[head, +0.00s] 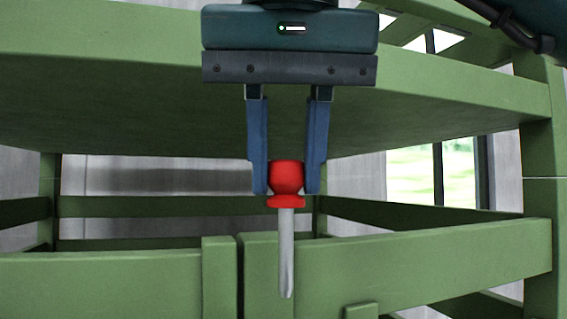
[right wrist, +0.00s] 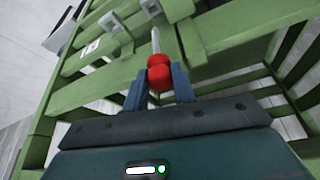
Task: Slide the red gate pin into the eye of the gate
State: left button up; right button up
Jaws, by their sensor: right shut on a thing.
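My right gripper (head: 287,180) is shut on the red head of the gate pin (head: 287,178). The pin hangs upright, its grey metal shaft pointing down in front of the right-hand green rail of the gate (head: 430,265). The shaft's lower end looks free. In the right wrist view the red head (right wrist: 160,75) sits between the blue fingers (right wrist: 158,88), with the shaft pointing away. My left gripper is not in view.
A green upper deck (head: 120,80) spans above and behind the pin, with a green post (head: 537,150) at the right. A narrow gap separates the upright ends of the left rail (head: 100,285) and the right rail. A window (head: 415,175) is behind.

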aim_at(289, 236)
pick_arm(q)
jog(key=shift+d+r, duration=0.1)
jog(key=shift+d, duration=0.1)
pick_arm(e)
jog(key=shift+d, duration=0.15)
jog(key=shift+f+b, duration=0.6)
jog(key=shift+f, duration=0.3)
jog(key=shift+f+b, duration=0.9)
jog(key=shift+f, duration=0.6)
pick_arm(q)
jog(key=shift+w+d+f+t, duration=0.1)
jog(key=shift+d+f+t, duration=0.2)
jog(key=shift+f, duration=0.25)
pick_arm(e)
jog(key=shift+f, duration=0.45)
pick_arm(q)
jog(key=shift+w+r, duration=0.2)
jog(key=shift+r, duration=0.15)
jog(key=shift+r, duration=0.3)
jog(key=shift+p, duration=0.4)
